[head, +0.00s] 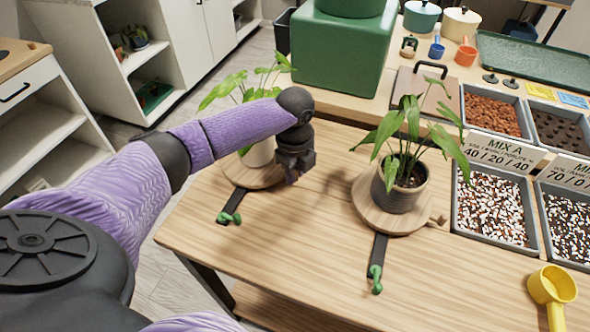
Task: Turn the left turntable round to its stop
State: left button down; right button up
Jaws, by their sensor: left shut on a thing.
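The left turntable (245,180) is a round wooden disc near the table's left edge. A pale pot (261,153) with a leafy plant (228,88) stands on it, partly hidden behind my left arm. My left gripper (293,175) points down at the disc's right edge. It is shut on the turntable's peg, which the fingers hide. A dark strip with a green piece (230,218) at its end reaches from the disc toward the front. My right gripper is not in view.
The right turntable (372,208) bears a grey pot (402,190) with a plant and has a wooden peg (439,219). Trays of mix (492,208) stand at right, with a yellow scoop (551,285) in front. A green box (340,55) stands behind.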

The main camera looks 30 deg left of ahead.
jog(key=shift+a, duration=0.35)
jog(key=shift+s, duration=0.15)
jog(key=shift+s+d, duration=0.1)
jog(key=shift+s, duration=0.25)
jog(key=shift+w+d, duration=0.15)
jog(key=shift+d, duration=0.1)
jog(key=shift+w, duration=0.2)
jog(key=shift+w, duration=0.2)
pick_arm(q)
jog(key=shift+w, duration=0.15)
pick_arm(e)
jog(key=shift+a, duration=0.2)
